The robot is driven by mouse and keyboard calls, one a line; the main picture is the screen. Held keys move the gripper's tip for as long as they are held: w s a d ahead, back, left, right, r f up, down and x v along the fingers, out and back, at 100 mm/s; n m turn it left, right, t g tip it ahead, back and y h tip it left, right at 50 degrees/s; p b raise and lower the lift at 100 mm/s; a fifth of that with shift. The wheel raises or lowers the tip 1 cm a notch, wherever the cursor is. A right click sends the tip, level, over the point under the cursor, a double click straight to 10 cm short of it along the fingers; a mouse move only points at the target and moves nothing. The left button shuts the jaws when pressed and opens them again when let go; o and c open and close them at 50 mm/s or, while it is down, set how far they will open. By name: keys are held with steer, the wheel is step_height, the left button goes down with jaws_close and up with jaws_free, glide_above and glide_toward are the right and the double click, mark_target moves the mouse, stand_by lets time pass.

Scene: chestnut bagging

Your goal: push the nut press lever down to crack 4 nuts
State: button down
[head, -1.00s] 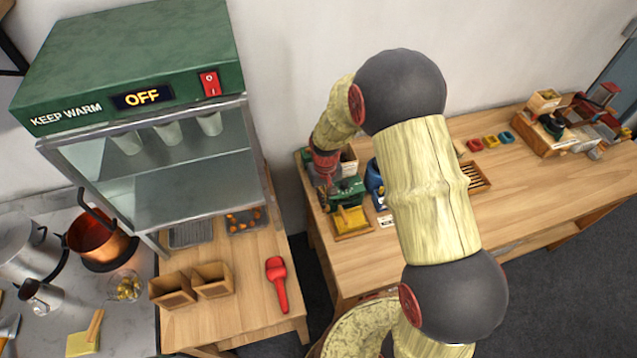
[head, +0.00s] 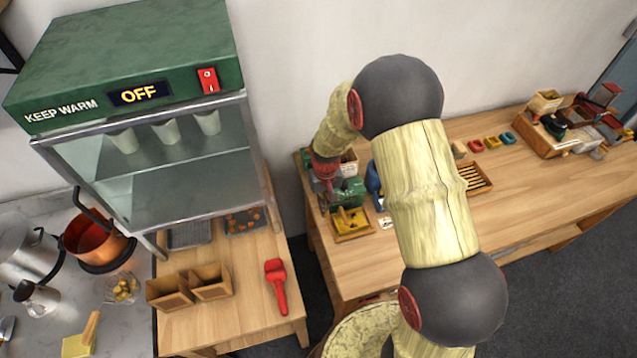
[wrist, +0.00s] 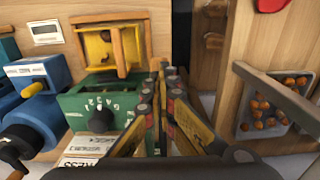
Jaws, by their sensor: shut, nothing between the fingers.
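The green nut press (head: 350,190) stands at the left end of the right-hand table, with a yellow tray (head: 352,224) in front of it. In the wrist view the press (wrist: 75,103) shows a black dial, and the yellow tray (wrist: 95,48) has a wooden bar across it. My gripper (head: 324,207) is low at the left side of the press. In the wrist view my gripper (wrist: 163,65) has its fingers together and empty, close beside the green body. I cannot make out the lever clearly, or whether my fingers touch it.
A blue machine (wrist: 35,95) stands close beside the press. The left-hand table holds a red scoop (head: 276,284), two wooden boxes (head: 210,282) and a tray of orange-brown nuts (wrist: 245,128). A gap separates the two tables. The right table's middle front is clear.

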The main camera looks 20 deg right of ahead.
step_height(320, 180, up, 9)
steer(key=p, duration=0.5)
steer(key=shift+w, duration=0.4)
stand_by(0.4)
steer(key=shift+f+b, duration=0.55)
steer(key=shift+f, duration=0.6)
